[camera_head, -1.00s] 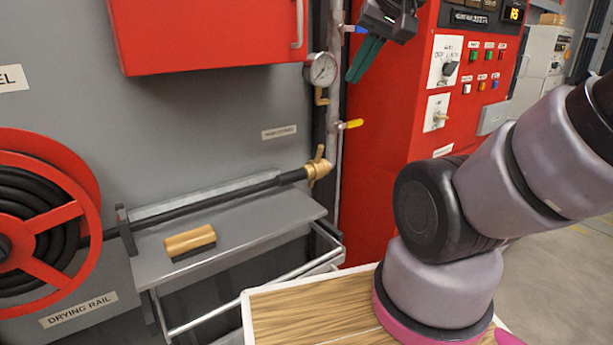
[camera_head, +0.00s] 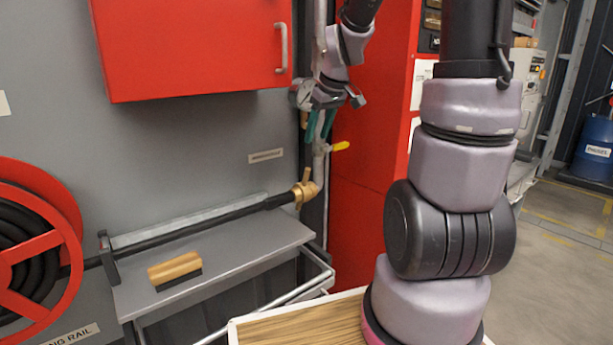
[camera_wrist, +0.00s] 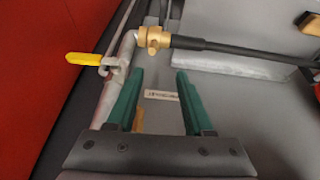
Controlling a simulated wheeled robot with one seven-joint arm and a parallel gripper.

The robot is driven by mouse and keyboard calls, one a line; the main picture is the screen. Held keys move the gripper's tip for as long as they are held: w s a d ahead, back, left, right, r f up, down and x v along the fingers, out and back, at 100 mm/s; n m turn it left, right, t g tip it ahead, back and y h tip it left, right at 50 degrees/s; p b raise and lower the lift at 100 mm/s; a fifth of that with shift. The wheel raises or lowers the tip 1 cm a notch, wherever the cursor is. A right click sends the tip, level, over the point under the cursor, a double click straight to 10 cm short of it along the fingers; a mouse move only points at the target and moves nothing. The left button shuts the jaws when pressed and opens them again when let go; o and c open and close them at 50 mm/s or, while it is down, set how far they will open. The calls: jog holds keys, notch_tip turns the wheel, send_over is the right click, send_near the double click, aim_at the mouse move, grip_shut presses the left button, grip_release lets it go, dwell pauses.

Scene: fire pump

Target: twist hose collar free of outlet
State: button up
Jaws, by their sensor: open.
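The brass hose collar (camera_head: 304,189) sits at the outlet on the grey vertical pipe, with the black hose (camera_head: 222,219) running left from it. In the wrist view the brass collar (camera_wrist: 153,38) lies beyond my fingertips, near the top centre. My gripper (camera_head: 320,125) has green fingers that point down, above the collar and apart from it. In the wrist view my gripper (camera_wrist: 158,78) is open, with nothing between its fingers. The pressure gauge is mostly hidden behind my wrist in the head view.
A yellow-handled valve (camera_head: 340,146) is on the pipe above the collar. A shelf (camera_head: 220,263) below carries a wooden brush (camera_head: 175,268). The red hose reel (camera_head: 62,250) stands at left. A red cabinet (camera_head: 190,45) overhangs above, and a red panel stands just right of the pipe.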

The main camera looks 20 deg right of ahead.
jog(key=n, duration=0.2)
send_near(309, 167)
jog(key=x, duration=1.3)
grip_shut()
dwell(0.9)
